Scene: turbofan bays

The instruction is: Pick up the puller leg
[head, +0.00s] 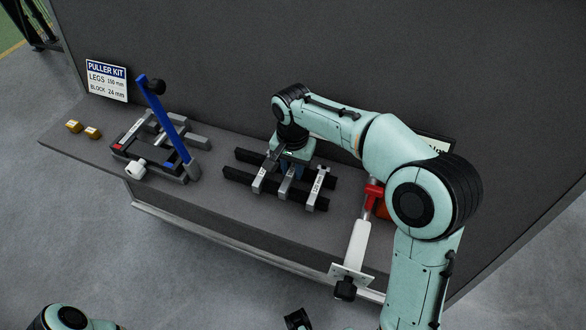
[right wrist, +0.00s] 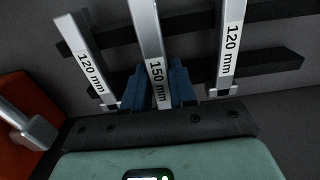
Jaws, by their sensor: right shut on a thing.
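Three silver puller legs lie side by side across two black rails (head: 236,173) on the bench. In the right wrist view the middle leg (right wrist: 149,35) is marked 150 mm. The left leg (right wrist: 82,55) and the right leg (right wrist: 231,45) are marked 120 mm. My right gripper (head: 291,172) reaches down over the middle leg. Its blue fingers (right wrist: 158,85) are shut on the 150 mm leg, one on each side. The leg still appears level with its neighbours; I cannot tell whether it touches the rails. My left gripper is not in view.
A puller kit sign (head: 107,79) reads legs 150 mm, block 24 mm. Left of the rails stand a frame with a blue-handled lever (head: 163,118) and two small brass blocks (head: 73,126). A white-and-red tool (head: 358,245) stands right of the rails. A dark wall rises behind.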

